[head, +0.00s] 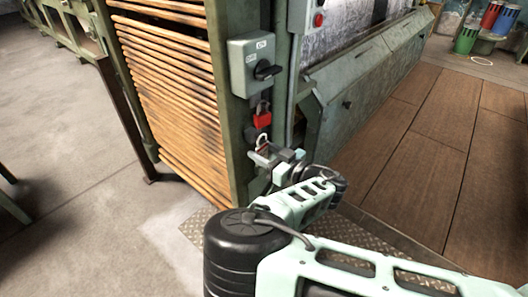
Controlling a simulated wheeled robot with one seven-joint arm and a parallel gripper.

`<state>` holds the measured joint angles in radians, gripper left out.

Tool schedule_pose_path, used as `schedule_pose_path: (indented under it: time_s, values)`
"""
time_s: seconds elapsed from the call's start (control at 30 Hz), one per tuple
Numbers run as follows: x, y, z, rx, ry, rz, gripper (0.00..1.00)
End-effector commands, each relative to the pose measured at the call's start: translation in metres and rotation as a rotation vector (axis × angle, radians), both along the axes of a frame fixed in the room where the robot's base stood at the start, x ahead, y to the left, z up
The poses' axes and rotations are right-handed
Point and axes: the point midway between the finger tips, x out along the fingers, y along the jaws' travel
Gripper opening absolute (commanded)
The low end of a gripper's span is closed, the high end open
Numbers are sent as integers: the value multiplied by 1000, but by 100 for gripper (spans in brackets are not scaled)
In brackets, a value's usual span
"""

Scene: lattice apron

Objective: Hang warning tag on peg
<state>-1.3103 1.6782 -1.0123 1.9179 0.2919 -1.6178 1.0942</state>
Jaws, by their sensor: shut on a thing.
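My gripper (266,155) is low in front of the green post, below the switch box. It is shut on a small item with a pale loop-shaped top, which seems to be the warning tag (263,140). The fingers hide most of it. Just above hangs a red padlock-like piece (262,118) on the post, with a dark fitting over it. The held item looks apart from the red piece, though the depth between them is hard to judge. I cannot make out the peg clearly.
A grey-green switch box (242,62) with a black knob juts from the post (242,150) above. A box with a red button (318,20) is to its right. Stacked wooden slats (165,80) fill the left side. Brown floor panels (430,150) lie open on the right.

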Motion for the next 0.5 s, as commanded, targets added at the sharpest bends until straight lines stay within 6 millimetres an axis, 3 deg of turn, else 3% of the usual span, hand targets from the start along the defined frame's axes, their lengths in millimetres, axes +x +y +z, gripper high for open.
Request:
schedule_pose_path:
  time_s: [0.5]
  values:
    - [1,1,-3,1,1,0,25]
